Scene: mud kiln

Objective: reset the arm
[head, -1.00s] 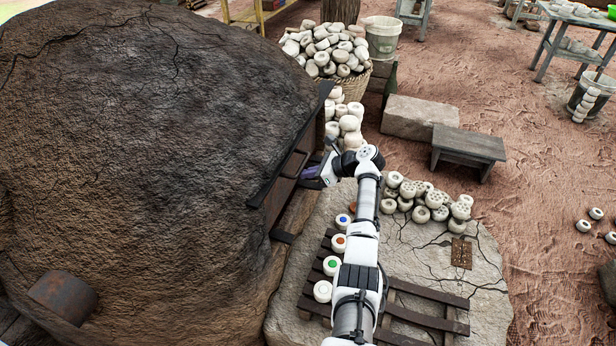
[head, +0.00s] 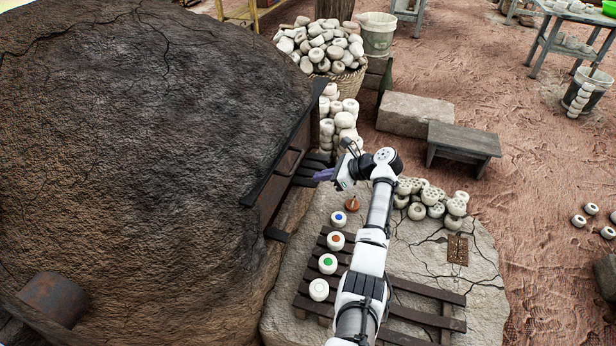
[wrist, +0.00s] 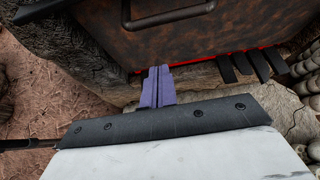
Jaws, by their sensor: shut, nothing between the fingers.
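My gripper (head: 322,175) is in the head view, at the end of my white and black arm, just right of the kiln's dark opening frame. Its purple fingers also show in the wrist view (wrist: 157,86); they are closed together with nothing between them. In the wrist view they point at the kiln's brown metal door (wrist: 170,28) with its bar handle, above a glowing red line. The fingers look apart from the door.
The big mud kiln (head: 130,130) fills the left. White pots with blue (head: 338,219), orange (head: 335,241), green (head: 328,263) and plain (head: 318,289) tops stand along a dark slatted rack (head: 425,318). Pale pots (head: 430,195) pile behind my arm. A low bench (head: 463,140) stands right.

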